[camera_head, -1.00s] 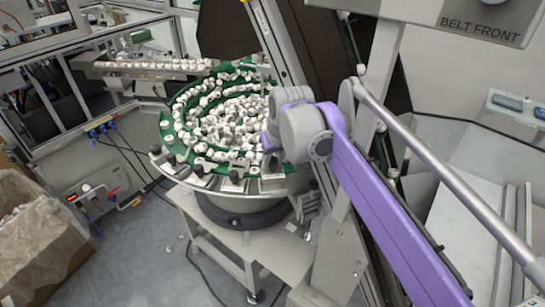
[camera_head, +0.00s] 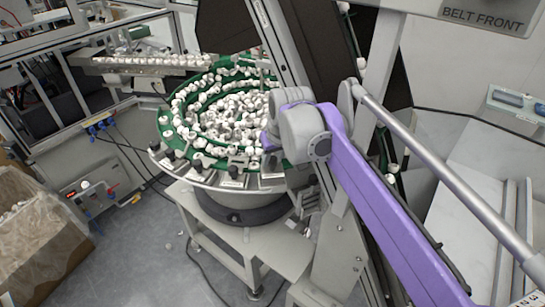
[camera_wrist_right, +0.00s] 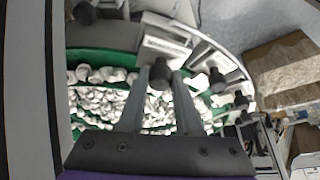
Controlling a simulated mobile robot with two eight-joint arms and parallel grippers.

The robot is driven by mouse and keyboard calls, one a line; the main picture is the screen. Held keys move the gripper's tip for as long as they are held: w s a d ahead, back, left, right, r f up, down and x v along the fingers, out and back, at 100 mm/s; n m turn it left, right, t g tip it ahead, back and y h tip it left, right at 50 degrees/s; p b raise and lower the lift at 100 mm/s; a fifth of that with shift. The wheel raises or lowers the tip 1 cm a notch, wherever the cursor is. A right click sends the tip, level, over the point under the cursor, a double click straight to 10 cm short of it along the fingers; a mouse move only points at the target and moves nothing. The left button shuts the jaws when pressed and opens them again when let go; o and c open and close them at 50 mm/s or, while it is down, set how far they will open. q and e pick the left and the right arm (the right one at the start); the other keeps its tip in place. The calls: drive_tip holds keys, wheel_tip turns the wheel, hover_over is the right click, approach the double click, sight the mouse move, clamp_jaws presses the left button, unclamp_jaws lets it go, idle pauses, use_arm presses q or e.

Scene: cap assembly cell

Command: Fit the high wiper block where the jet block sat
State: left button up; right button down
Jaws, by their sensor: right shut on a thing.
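My right arm's grey and purple wrist (camera_head: 305,130) reaches over the front right rim of the round feeder bowl (camera_head: 222,183). Its fingertips are hidden in the head view. In the right wrist view my right gripper (camera_wrist_right: 160,84) is shut on a black knob (camera_wrist_right: 160,73). A pale block (camera_wrist_right: 163,47) with a label lies right behind the knob; I cannot tell whether they are joined. Other black-knobbed blocks (camera_wrist_right: 215,78) sit along the rim, one of them at the rim's left (camera_head: 168,155). I cannot tell which is the high wiper or jet block. My left gripper is out of view.
White caps (camera_head: 225,110) fill the green bowl. A slanted metal rail (camera_head: 285,50) stands close behind my right wrist. A cardboard box (camera_head: 35,235) with a plastic liner is at the lower left. Floor between box and feeder stand (camera_head: 245,240) is mostly open.

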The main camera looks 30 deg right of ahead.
sight(273, 166)
drive_tip(key=shift+f+b, duration=0.7)
drive_tip(key=shift+f, duration=0.95)
drive_tip(key=c, duration=0.5)
unclamp_jaws()
drive_tip(key=v, duration=1.1)
drive_tip(key=shift+w+p, duration=0.1)
drive_tip(key=shift+p, duration=0.25)
drive_tip(key=shift+n+t+y, duration=0.3)
drive_tip(key=shift+n+t, duration=0.1)
drive_tip(key=shift+n, duration=0.3)
drive_tip(key=s+a+f, duration=0.3)
drive_tip(key=s+f, duration=0.2)
drive_tip(key=f, duration=0.3)
drive_tip(key=s+a+f, duration=0.3)
drive_tip(key=s+f, duration=0.3)
drive_tip(key=f, duration=0.3)
drive_tip(key=s+a+f, duration=0.3)
drive_tip(key=s+f, duration=0.2)
drive_tip(key=f, duration=0.3)
drive_tip(key=shift+s+a+f, duration=0.2)
drive_tip(key=shift+a, duration=0.15)
